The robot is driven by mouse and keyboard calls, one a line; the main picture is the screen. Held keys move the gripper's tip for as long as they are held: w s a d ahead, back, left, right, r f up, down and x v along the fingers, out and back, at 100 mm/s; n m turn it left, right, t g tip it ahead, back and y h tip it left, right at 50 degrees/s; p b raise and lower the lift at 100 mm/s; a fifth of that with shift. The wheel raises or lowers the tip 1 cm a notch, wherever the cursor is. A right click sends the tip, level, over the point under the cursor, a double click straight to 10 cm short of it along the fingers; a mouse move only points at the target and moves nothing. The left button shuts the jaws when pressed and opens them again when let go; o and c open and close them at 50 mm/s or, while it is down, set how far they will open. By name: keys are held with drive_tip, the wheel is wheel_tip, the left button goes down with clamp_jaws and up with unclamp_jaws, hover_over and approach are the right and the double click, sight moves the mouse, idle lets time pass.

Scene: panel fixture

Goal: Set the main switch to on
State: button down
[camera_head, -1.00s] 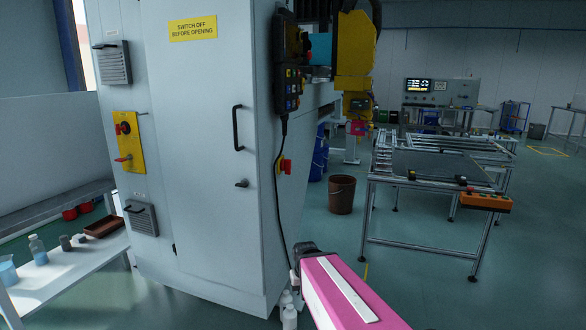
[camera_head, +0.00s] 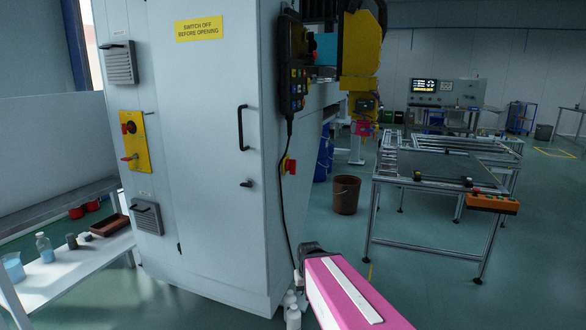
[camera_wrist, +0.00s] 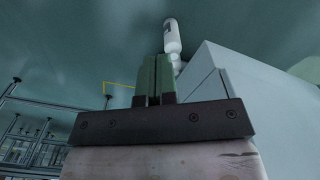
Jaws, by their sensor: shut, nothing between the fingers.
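A yellow panel (camera_head: 134,141) is on the left part of the grey cabinet front. It carries a red and black rotary knob (camera_head: 128,127) at its upper part and a red lever handle (camera_head: 130,157) lower down, pointing left. Another red switch (camera_head: 289,166) is on the cabinet's right side face. I cannot tell on or off markings at this size. My gripper (camera_wrist: 153,78) shows in the wrist view with its two green fingers together and nothing between them. In the head view my pink arm is low in front, well away from the yellow panel.
The cabinet (camera_head: 205,220) fills the left half, with a black door handle (camera_head: 241,127) and a hanging pendant (camera_head: 291,75). A low bench (camera_head: 75,265) with bottles stands at left. White bottles (camera_head: 293,315) stand by the cabinet's foot. A brown bucket (camera_head: 345,195) and a frame table (camera_head: 440,185) are right.

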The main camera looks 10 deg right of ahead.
drive_tip(key=c, duration=1)
unclamp_jaws()
drive_tip(key=shift+w+r, duration=0.1)
drive_tip(key=shift+w, duration=0.2)
drive_tip(key=shift+c, duration=0.2)
drive_tip(key=n+t+y, duration=0.9)
drive_tip(key=n+y, duration=0.3)
drive_tip(key=y, duration=0.4)
approach(291, 167)
drive_tip(key=r+x, duration=0.1)
drive_tip(key=x, duration=0.6)
drive_tip(key=shift+w, duration=0.5)
clamp_jaws()
